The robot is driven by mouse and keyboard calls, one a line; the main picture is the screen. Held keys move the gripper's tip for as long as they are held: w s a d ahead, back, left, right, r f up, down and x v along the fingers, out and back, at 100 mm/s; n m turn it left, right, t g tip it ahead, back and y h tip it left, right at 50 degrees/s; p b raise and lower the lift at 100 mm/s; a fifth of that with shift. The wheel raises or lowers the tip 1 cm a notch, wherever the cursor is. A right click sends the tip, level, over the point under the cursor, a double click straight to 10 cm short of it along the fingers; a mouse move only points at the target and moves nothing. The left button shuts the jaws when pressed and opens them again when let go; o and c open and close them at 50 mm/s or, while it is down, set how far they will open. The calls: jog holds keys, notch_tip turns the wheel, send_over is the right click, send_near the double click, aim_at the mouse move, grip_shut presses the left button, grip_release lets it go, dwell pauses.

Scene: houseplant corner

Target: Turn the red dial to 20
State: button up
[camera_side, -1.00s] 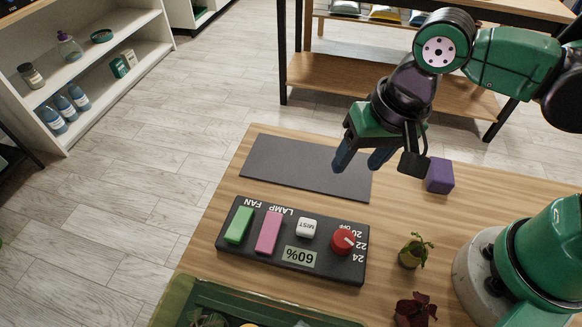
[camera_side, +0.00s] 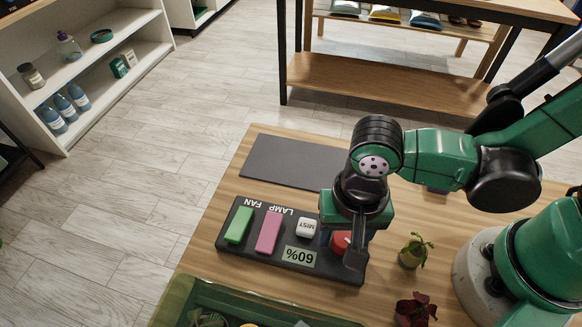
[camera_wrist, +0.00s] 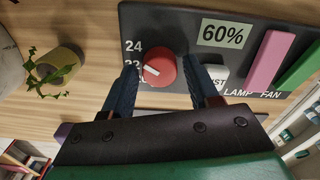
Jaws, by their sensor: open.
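The red dial (camera_side: 341,241) sits at the right end of the black control panel (camera_side: 226,248), partly hidden by my gripper in the side view. In the wrist view the dial (camera_wrist: 159,71) lies between the two blue fingers of my gripper (camera_wrist: 164,72), which is open, with a finger on either side. I cannot tell whether the fingers touch it. The dial's white mark points left, toward the printed numbers. The 24 (camera_wrist: 133,46) is clear, the 22 is partly covered, and the 20 is mostly hidden by the left finger.
Beside the dial are the white MIST button (camera_side: 307,227), the pink LAMP switch (camera_side: 268,232), the green FAN switch (camera_side: 238,224) and a 60% display (camera_side: 299,256). A small potted plant (camera_side: 411,255) stands right of the panel. A grey mat (camera_side: 285,160) lies behind it, a green tray (camera_side: 190,300) in front.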

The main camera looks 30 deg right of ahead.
jog(key=shift+f, duration=0.1)
grip_shut()
jog(key=shift+n, duration=0.4)
jog(key=n, duration=0.2)
jog(key=shift+n, duration=0.4)
jog(key=n, duration=0.8)
jog(key=shift+n, duration=2.1)
